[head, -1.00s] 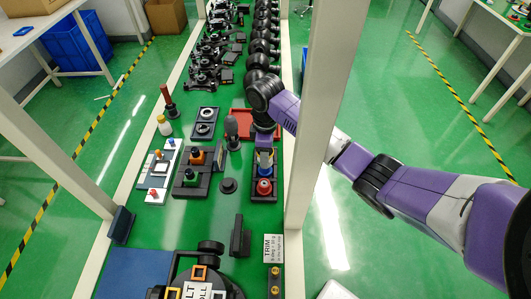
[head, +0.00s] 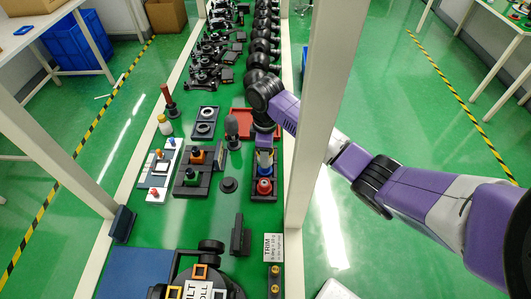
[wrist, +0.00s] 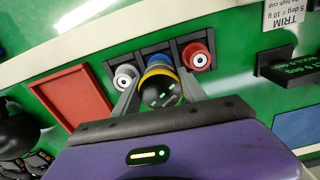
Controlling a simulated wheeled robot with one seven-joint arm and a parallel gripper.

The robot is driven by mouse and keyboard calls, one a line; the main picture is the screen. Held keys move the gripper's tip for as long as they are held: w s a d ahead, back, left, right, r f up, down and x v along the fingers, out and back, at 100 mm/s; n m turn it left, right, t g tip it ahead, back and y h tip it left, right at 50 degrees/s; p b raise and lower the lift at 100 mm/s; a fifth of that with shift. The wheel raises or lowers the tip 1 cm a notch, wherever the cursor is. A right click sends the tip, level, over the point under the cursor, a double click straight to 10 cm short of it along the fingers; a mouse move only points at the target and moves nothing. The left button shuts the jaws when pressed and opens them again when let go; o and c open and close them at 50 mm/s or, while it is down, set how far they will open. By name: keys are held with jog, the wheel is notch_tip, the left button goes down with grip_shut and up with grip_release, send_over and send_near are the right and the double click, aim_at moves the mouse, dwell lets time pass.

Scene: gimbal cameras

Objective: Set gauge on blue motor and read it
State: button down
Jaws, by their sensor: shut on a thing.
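My gripper (wrist: 160,92) is shut on the gauge, a round black piece with a yellow band and a small lit display (wrist: 161,92). The blue motor (wrist: 158,60) shows just behind the gauge in the wrist view, in the middle slot of a dark tray, partly hidden by it. I cannot tell whether gauge and motor touch. The display is too small to read. A white-grey motor (wrist: 124,77) and a red motor (wrist: 197,57) sit on either side. In the head view the blue motor (head: 265,160) and red motor (head: 264,187) show below my gripper.
A red tray (wrist: 75,95) lies beside the motor tray. A TRIM sign (head: 272,247) and a black stand (head: 240,237) are nearer the front. A frame post (head: 318,120) rises close to my arm. Several fixtures fill the bench's left.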

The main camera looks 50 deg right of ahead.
jog(key=shift+f+b, duration=0.7)
jog(key=shift+f, duration=0.6)
jog(key=c, duration=0.6)
grip_release()
jog(key=shift+o, duration=0.2)
jog(key=shift+r, duration=0.15)
notch_tip(320, 180, up, 7)
jog(key=shift+f+b, duration=0.1)
jog(key=shift+b, duration=0.35)
jog(key=shift+r, duration=0.4)
